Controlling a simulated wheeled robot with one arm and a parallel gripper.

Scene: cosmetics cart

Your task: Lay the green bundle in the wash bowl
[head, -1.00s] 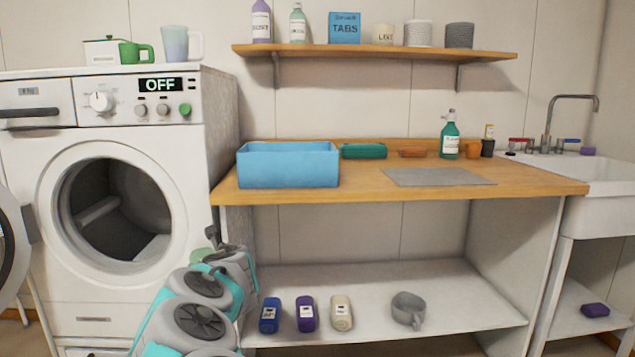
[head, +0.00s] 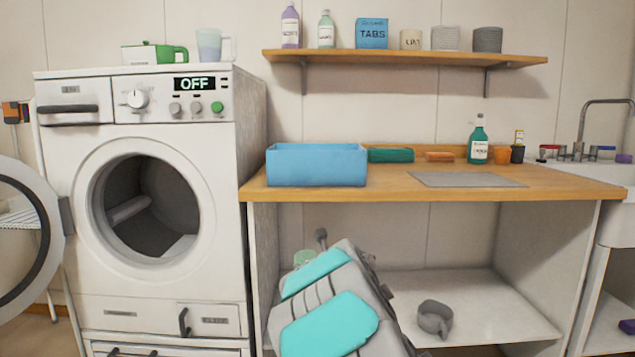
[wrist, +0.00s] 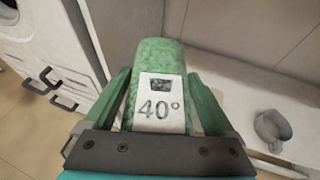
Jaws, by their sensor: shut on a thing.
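The green bundle (wrist: 163,60) is a fuzzy green roll with a white "40°" label, seen in the wrist view. My gripper (wrist: 163,92) is shut on it, one green finger along each side. In the head view, a pale green bit of the bundle (head: 304,258) shows beyond my arm, in front of the counter and below its top; most of it and my gripper are hidden there. The blue rectangular open tub (head: 317,169), which I take as the wash bowl, stands on the counter's left end, above and behind the bundle. Its inside floor is out of sight.
The wooden counter (head: 590,189) has a front edge above my gripper. A dark green folded item (head: 391,155) lies right of the tub, then a grey mat (head: 467,179) and a green bottle (head: 479,143). A washer (head: 215,260) with its door open stands left. A grey mug (head: 434,318) sits on the lower shelf.

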